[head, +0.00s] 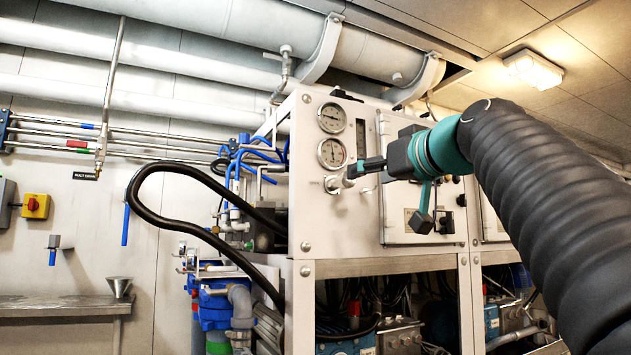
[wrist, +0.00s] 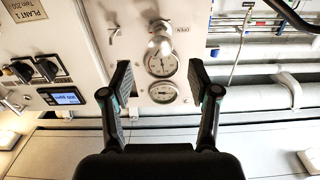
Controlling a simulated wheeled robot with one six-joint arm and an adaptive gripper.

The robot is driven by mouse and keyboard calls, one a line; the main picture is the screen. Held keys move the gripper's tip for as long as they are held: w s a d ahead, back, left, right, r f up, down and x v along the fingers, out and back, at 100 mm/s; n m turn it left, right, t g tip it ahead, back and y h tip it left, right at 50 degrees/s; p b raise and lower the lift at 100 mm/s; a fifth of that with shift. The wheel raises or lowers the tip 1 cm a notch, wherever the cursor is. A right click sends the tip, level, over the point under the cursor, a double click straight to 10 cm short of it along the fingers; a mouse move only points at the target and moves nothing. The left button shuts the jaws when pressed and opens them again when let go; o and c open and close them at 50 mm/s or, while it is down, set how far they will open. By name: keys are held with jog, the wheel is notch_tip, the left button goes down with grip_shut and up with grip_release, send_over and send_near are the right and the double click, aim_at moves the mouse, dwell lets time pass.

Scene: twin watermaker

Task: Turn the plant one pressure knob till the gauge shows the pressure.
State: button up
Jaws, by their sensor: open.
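The pressure knob (head: 334,184), a pale metal handle, sticks out of the white plant panel below two round gauges. In the wrist view, which is upside down, the knob (wrist: 160,46) lies between and beyond my fingertips. The lower gauge (head: 331,153) and the upper gauge (head: 332,118) have white dials; the needles are too small to read surely. They also show in the wrist view as the near-knob gauge (wrist: 162,64) and the farther gauge (wrist: 163,92). My gripper (head: 356,170) is open and empty in front of the panel, its fingers apart on either side of the knob.
A cabinet door (head: 410,215) with black switches is right of the gauges. The wrist view shows a "PLANT 1" label (wrist: 28,10) and a lit display (wrist: 62,97). A black hose (head: 150,215) loops left of the panel. Pipes (head: 200,60) run overhead.

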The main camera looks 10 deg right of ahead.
aim_at(349, 181)
jog(key=p+x, duration=0.1)
jog(key=x, duration=0.7)
jog(key=shift+w+a+p, duration=0.15)
jog(key=shift+w+p, duration=0.15)
jog(key=shift+w, duration=0.05)
grip_shut()
